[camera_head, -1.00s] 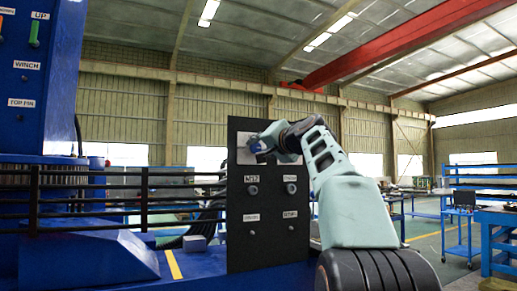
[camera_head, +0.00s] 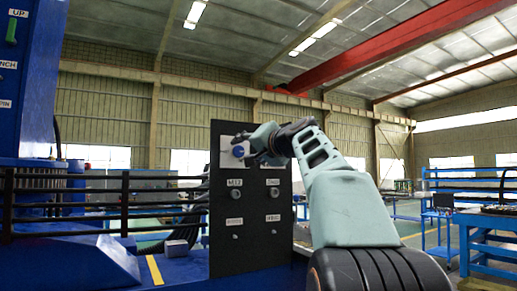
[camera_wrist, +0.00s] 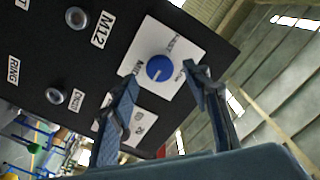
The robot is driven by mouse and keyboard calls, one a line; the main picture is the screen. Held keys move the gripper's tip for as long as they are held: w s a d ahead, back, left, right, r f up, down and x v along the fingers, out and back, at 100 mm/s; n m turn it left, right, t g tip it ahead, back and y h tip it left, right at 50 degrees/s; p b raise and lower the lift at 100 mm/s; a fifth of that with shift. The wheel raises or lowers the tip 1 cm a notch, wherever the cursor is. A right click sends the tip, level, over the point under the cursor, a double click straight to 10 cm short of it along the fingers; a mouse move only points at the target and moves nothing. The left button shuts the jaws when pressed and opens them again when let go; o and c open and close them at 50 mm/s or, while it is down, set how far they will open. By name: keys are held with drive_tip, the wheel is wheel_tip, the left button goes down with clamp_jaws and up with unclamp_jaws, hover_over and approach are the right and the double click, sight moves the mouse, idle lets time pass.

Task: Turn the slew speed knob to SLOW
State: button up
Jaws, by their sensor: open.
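A round blue knob (camera_head: 239,152) sits on a white plate (camera_head: 227,160) near the top of a black upright panel (camera_head: 226,254). In the wrist view the knob (camera_wrist: 159,68) shows a short white mark on its face, with small tilted labels around it that are hard to read. My gripper (camera_head: 251,147) is just right of the knob in the head view. In the wrist view my gripper (camera_wrist: 161,77) has its two fingers spread, one on each side of the knob in the picture. The fingers look empty; the depth gap to the knob is unclear.
Below the plate, the panel carries the M12 button (camera_head: 236,194) and several other labelled round controls. A black railing (camera_head: 110,225) and a blue machine (camera_head: 35,90) stand left. Blue workbenches (camera_head: 485,235) stand at right.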

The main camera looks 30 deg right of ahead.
drive_tip(key=s, duration=0.9)
drive_tip(key=shift+d, duration=0.2)
drive_tip(key=shift+w+a, duration=0.1)
